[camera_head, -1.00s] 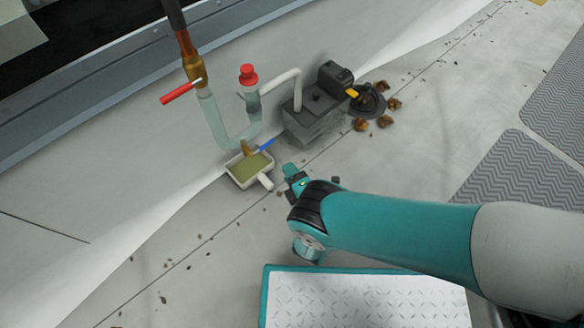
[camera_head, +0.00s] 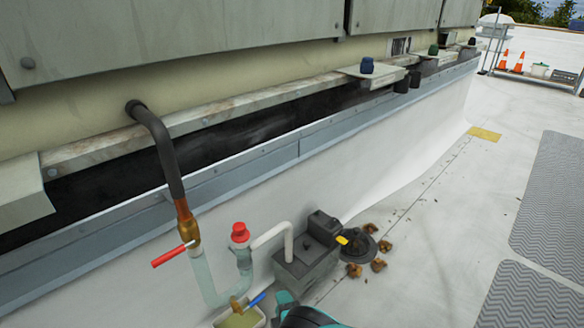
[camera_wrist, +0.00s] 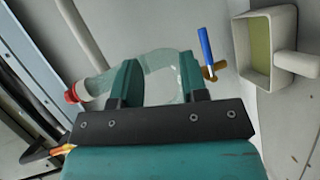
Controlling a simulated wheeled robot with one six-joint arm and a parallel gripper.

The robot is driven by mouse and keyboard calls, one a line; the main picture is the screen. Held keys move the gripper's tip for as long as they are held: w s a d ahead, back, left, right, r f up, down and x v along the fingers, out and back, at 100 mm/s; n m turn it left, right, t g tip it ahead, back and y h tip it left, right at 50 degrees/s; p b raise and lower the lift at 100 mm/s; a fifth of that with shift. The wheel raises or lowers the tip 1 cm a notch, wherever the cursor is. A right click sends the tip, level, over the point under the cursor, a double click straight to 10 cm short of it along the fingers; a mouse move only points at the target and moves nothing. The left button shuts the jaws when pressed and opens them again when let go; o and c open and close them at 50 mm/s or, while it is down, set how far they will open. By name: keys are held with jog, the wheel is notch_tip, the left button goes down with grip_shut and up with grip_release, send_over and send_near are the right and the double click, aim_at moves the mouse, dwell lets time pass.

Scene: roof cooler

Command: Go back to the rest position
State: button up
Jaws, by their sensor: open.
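My gripper (camera_wrist: 158,74) is open in the wrist view, with its two teal fingers apart. The clear U-shaped trap pipe (camera_wrist: 158,62) shows beyond and between the fingers; I cannot tell how far off it is. In the head view only a small part of my teal and black arm end shows at the bottom edge, and the fingertips are not clear. The clear pipe (camera_head: 205,280) there carries a red cap (camera_head: 240,232) and a red-handled valve (camera_head: 187,229). A white scoop-like pan (camera_wrist: 241,53) with greenish liquid sits right of the fingers in the wrist view.
A grey pump box (camera_head: 305,265) stands beside the pipe, with a black round drain (camera_head: 364,248) and brown leaves near it. A blue-handled tap (camera_wrist: 206,48) is close to the right finger. Grey mats (camera_head: 550,200) lie at right; the pale roof between is mostly clear.

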jog(key=w+d+r+m+g+h, duration=0.25)
jog(key=w+r+m+h, duration=0.25)
jog(key=w+r+m, duration=0.5)
jog(key=s+d+r+m+g+p, duration=0.1)
jog(key=d+r+m+g, duration=0.15)
jog(key=r, duration=0.55)
jog(key=s+d+r+m+g, duration=0.15)
jog(key=d+r, duration=0.25)
jog(key=r, duration=0.5)
jog(key=s+d+r+g+y, duration=0.1)
jog(key=s+d+r+g, duration=0.2)
jog(key=s+r, duration=0.55)
jog(key=s+d+r+g+y+p, duration=0.1)
jog(key=s+d+r+g+y, duration=0.15)
jog(key=s+r, duration=0.65)
jog(key=s+d+r+g+y, duration=0.1)
jog(key=s+d+r+g, duration=0.2)
jog(key=s, duration=1.1)
notch_tip(320, 180, up, 39)
jog(key=p, duration=3.8)
jog(key=shift+w+n+t, duration=0.3)
jog(key=shift+w+t, duration=0.1)
jog(key=shift+w, duration=0.05)
jog(key=shift+h, duration=0.25)
